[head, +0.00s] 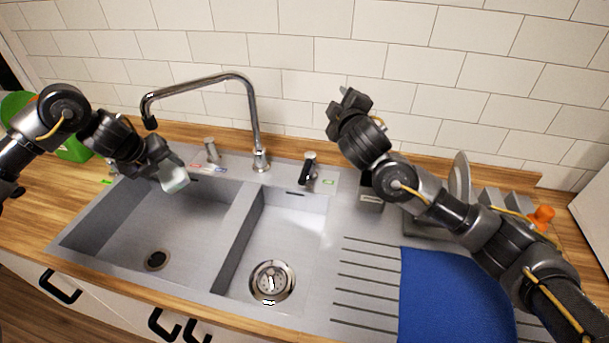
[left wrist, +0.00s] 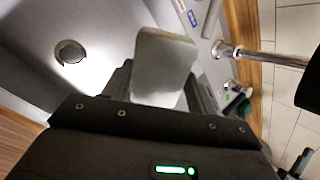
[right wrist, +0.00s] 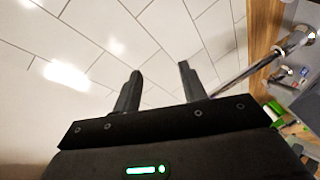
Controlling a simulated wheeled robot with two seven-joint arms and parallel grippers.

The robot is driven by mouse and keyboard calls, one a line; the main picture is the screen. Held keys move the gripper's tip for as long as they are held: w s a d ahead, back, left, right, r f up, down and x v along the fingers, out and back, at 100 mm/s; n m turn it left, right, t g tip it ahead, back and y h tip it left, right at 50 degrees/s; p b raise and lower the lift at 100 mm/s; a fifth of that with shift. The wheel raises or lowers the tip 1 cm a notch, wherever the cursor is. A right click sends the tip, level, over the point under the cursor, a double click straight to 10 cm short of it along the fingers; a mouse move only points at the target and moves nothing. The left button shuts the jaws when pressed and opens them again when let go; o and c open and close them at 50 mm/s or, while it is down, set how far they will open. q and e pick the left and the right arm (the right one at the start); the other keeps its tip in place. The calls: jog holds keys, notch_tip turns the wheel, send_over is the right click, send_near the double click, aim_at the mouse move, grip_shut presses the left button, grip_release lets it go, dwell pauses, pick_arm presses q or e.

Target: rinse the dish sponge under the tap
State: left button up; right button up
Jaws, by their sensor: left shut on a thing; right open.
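My left gripper (head: 163,174) is shut on a pale grey-white sponge (head: 176,183) and holds it over the back of the left basin (head: 130,225). The sponge (left wrist: 163,68) also shows between the fingers in the left wrist view. The chrome tap (head: 256,125) stands behind the sink, its spout swung left. The spout end is above and slightly left of the sponge in the picture. No water stream is visible. A black-and-chrome lever (head: 308,170) stands right of the tap. My right gripper (head: 344,103) is raised near the tiled wall, open and empty; its fingers show apart in the right wrist view (right wrist: 160,85).
The right basin (head: 285,225) is empty with a metal strainer (head: 272,282). A blue cloth (head: 455,300) covers part of the ridged drainboard. A plate (head: 460,180) stands upright behind my right arm, near an orange object (head: 543,216). A green object (head: 75,150) is at the far left.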

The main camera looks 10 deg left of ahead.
jog(key=s+a+f+n+g, duration=0.2)
jog(key=s+a+f+n, duration=0.55)
jog(key=f, duration=0.25)
jog(key=n+h, duration=0.2)
jog(key=n, duration=0.5)
send_near(305, 178)
jog(key=shift+m, duration=0.25)
jog(key=x, duration=1.2)
jog(key=shift+w+f, duration=0.1)
grip_shut()
